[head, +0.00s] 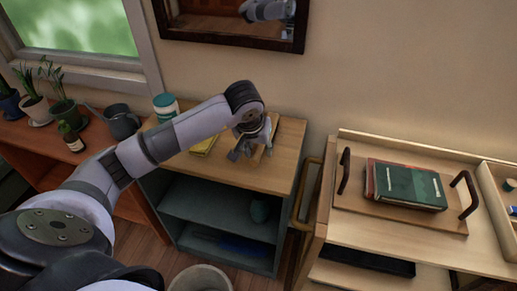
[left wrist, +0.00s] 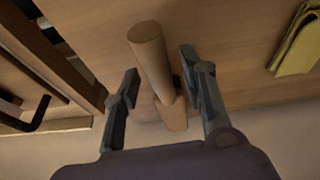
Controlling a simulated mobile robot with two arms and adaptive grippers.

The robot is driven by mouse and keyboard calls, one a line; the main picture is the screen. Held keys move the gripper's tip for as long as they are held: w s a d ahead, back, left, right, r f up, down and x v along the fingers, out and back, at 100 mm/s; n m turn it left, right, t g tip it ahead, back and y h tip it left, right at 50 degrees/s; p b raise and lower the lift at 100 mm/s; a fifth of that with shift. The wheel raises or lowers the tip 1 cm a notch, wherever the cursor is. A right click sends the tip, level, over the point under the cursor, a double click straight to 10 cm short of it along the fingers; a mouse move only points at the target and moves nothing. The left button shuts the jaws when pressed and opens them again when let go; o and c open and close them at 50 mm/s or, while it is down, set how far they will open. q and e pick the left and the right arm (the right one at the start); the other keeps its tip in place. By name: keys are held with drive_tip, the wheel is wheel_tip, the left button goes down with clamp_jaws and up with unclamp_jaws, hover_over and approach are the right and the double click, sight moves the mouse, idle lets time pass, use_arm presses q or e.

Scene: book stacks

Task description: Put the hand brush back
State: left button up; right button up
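My left gripper (head: 246,149) is over the wooden top of the grey-blue cabinet, pointing down. The left wrist view shows its two fingers (left wrist: 159,88) spread apart. A wooden piece with a round handle (left wrist: 151,58), likely the hand brush, lies between the fingers, with visible space on the left and the right finger close beside it. I cannot see the fingers clamped on it, and its bristles are hidden. In the head view, a bit of wood (head: 263,151) shows beside the gripper. My right gripper is not in view.
A yellow cloth or pad (head: 205,145) and a teal-and-white tin (head: 165,105) are on the cabinet top (head: 285,165). A cart on the right bears a tray with books (head: 408,186). Potted plants and a dark mug (head: 121,122) stand left. A bin (head: 201,279) is below.

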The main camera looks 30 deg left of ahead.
use_arm(q)
drive_tip(key=v, duration=1.1)
